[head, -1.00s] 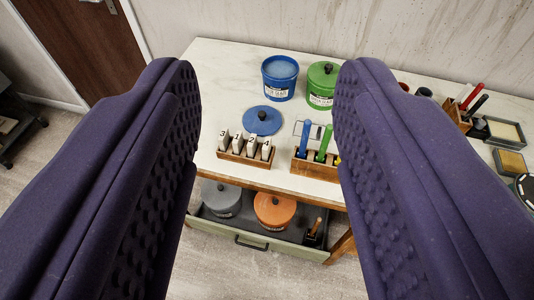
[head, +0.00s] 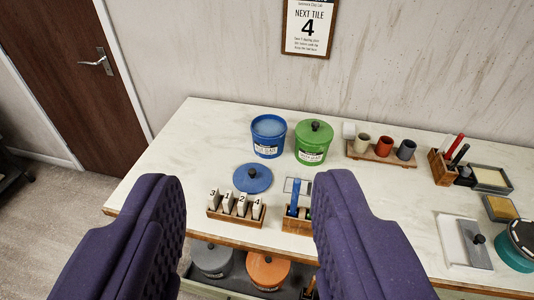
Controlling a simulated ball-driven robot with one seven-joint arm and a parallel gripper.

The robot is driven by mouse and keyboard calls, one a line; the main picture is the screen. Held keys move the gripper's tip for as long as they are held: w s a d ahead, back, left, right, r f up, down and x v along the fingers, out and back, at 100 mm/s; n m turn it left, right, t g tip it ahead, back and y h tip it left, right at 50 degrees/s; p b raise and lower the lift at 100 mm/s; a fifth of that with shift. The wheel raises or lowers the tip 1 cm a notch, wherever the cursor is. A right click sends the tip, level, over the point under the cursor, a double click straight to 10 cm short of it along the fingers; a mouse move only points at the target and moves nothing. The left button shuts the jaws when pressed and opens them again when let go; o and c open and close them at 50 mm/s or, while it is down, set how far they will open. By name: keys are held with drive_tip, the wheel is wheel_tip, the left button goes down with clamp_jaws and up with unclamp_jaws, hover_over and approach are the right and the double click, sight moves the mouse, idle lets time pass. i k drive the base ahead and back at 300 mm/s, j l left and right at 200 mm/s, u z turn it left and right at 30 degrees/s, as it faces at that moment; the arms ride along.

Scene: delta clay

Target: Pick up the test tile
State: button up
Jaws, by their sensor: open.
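Several white test tiles stand upright in a small wooden rack near the table's front edge. They bear black numerals; from the left they seem to read 3, 1, 2, 4. The rightmost is tile 4 (head: 257,207). The wooden rack (head: 234,219) holds them in a row. A wall sign (head: 308,27) reads "NEXT TILE 4". My gripper (head: 248,190) is open and empty, with purple padded fingers in the foreground. In the picture the rack lies between the two fingers, farther off. No tile is touched.
A lidless blue tub (head: 268,136), its blue lid (head: 252,178) and a green lidded tub (head: 313,142) stand behind the rack. A wooden tool holder (head: 297,225) is close on the right. An open drawer below holds a grey tub (head: 212,259) and an orange tub (head: 268,270).

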sight(258, 206)
drive_tip(key=i+l+u, duration=0.2)
drive_tip(key=i, duration=0.15)
drive_tip(key=i+u, duration=0.2)
drive_tip(key=i, duration=0.2)
drive_tip(key=i+l+u, duration=0.25)
drive_tip(key=i+j, duration=0.05)
drive_tip(key=i, duration=0.05)
